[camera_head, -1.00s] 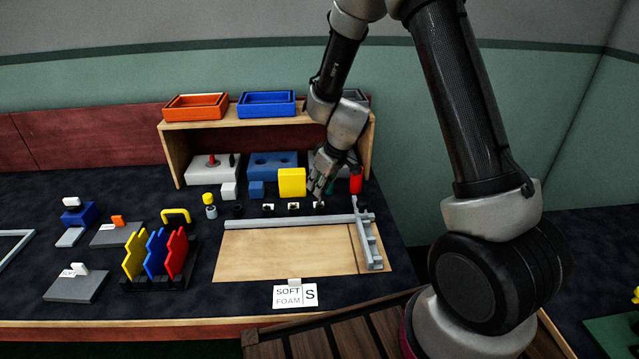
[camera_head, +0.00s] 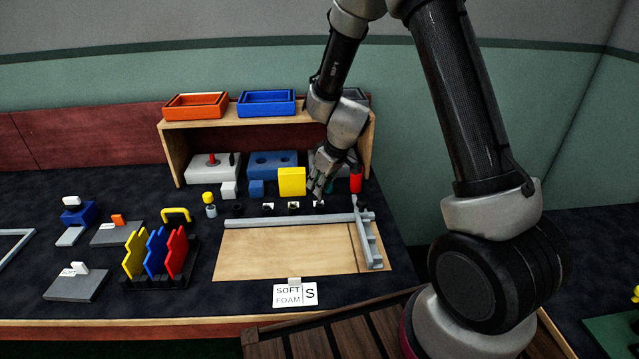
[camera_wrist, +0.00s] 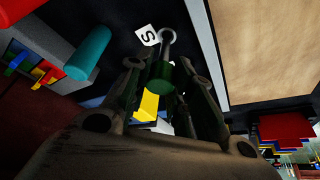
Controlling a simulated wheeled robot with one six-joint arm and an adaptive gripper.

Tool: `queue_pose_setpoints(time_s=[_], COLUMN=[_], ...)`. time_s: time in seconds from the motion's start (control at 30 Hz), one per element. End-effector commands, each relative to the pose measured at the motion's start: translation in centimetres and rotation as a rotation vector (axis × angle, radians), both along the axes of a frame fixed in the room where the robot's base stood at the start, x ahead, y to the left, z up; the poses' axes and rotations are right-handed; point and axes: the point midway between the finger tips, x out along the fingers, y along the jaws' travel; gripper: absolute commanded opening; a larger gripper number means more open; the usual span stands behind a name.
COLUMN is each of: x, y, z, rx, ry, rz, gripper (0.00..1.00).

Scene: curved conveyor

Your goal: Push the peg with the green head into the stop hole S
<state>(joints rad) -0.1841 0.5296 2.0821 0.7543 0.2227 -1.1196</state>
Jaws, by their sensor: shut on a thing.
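My gripper (camera_wrist: 160,70) is shut on the green head (camera_wrist: 160,78) of a peg, which shows between its fingers in the wrist view. A small grey ring (camera_wrist: 168,34) lies just beyond the fingertips, next to a white label marked S (camera_wrist: 148,36). I cannot tell whether the peg's tip is inside the ring. In the head view my gripper (camera_head: 317,192) points down at the rightmost of the small black-and-white fixtures (camera_head: 319,205), and hides the peg there.
A teal cylinder (camera_wrist: 88,52) stands close beside my gripper. A red cylinder (camera_head: 356,181) is right of it and a yellow block (camera_head: 291,181) left. A grey rail (camera_head: 290,221) and wooden board (camera_head: 285,250) lie in front. A wooden shelf (camera_head: 168,155) stands behind.

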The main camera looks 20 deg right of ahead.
Motion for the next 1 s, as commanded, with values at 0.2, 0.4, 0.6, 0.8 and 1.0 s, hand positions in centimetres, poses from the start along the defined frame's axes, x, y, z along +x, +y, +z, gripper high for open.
queue_pose_setpoints(time_s=[0.2,0.4,0.6,0.8,1.0], x=[0.0,0.0,0.0,0.0,0.0], y=[0.0,0.0,0.0,0.0,0.0], z=[-0.3,-0.7,-1.3,-1.8,-2.3], rx=[0.0,0.0,0.0,-0.001,0.0], ry=[0.0,0.0,0.0,0.001,0.0], rz=[-0.001,-0.001,0.0,0.0,0.0], gripper=[0.0,0.0,0.0,0.0,0.0])
